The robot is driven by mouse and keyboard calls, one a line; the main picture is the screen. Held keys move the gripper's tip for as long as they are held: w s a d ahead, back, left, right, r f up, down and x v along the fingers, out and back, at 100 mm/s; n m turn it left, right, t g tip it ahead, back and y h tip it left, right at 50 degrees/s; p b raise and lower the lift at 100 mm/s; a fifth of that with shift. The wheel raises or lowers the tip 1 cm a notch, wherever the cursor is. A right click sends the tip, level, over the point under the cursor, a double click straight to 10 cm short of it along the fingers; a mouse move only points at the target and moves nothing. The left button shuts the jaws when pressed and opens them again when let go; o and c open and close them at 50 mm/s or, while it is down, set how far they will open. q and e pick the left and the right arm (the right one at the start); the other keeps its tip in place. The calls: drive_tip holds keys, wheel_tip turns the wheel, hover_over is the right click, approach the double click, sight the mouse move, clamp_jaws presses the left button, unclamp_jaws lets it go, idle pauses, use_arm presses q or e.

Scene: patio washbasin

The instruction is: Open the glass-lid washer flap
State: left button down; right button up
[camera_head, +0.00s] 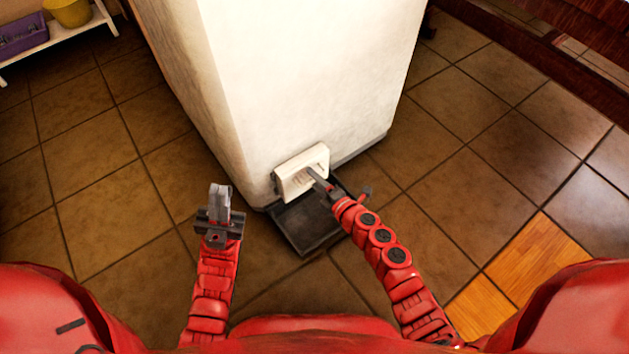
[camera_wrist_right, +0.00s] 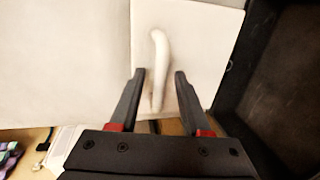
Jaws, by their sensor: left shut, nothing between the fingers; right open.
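The washer (camera_head: 300,80) looks like a tall white block standing on the tiled floor. Low on its front is a small white flap or frame (camera_head: 287,187); I cannot tell how far it is open. In the right wrist view a pale curved handle (camera_wrist_right: 160,50) stands out from a white panel (camera_wrist_right: 205,40). My right gripper (camera_head: 317,177) is at the flap. Its fingers, seen in the right wrist view (camera_wrist_right: 160,75), are open on either side of the handle, with gaps visible. My left gripper (camera_head: 220,190) is shut and empty, left of the washer.
A dark shallow tray (camera_head: 308,238) lies on the floor under the flap. A shelf with a yellow pot (camera_head: 68,12) and a purple basket (camera_head: 22,35) is at the far left. Dark wooden furniture (camera_head: 540,45) is at the upper right. The tiles to both sides are clear.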

drive_tip(key=shift+a, duration=0.1)
clamp_jaws()
idle(1.4)
